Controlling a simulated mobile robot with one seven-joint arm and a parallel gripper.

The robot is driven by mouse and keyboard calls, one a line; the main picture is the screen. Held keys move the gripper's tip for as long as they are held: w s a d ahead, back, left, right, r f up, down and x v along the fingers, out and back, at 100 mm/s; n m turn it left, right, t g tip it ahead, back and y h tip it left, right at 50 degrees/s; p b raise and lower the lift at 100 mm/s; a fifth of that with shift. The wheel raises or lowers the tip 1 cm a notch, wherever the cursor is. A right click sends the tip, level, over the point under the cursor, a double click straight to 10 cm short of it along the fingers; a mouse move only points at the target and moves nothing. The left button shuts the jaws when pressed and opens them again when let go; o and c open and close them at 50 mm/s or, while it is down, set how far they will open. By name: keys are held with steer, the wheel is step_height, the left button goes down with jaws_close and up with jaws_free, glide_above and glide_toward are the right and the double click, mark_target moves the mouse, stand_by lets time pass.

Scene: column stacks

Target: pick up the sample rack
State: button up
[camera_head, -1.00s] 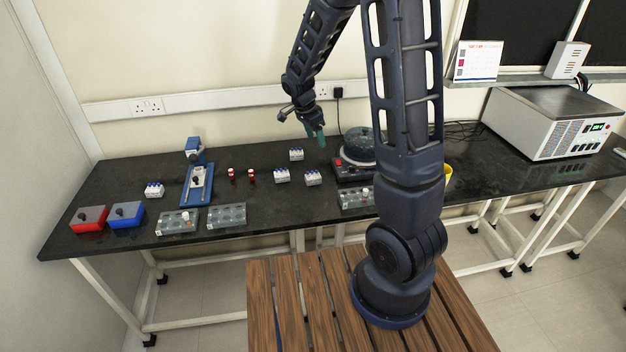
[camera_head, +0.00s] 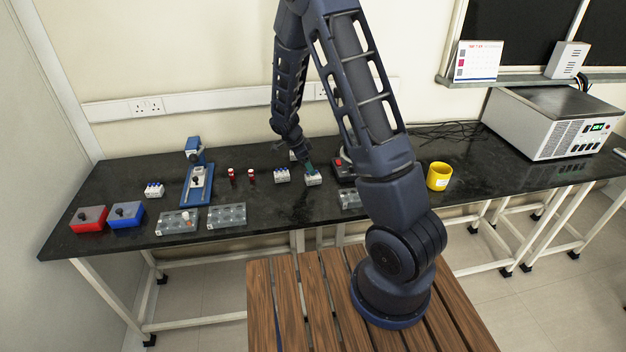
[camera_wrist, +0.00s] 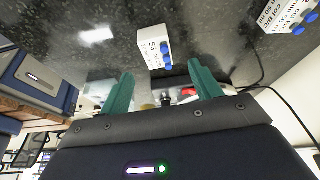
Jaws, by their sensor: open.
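Small white blocks with blue caps stand on the black bench. One (camera_head: 313,180) is just under my gripper (camera_head: 309,168). In the wrist view a white block marked S3 (camera_wrist: 152,44) lies ahead of and between my green fingertips (camera_wrist: 163,72), not touching them as far as I can see. I take this block as the sample rack, though its full label is unreadable. My gripper is open and empty. Other such blocks stand to its left (camera_head: 282,175) and at far left (camera_head: 154,190).
Clear well trays (camera_head: 226,216) lie along the front edge. Red-capped vials (camera_head: 231,174), a blue stand (camera_head: 197,185), and red (camera_head: 89,219) and blue (camera_head: 126,215) boxes are left. Another labelled block (camera_wrist: 290,17) shows in the wrist view.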

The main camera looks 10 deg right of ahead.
mark_target(313, 178)
steer(key=shift+x, duration=2.8)
steer(key=shift+s, duration=0.15)
steer(key=c, duration=1.1)
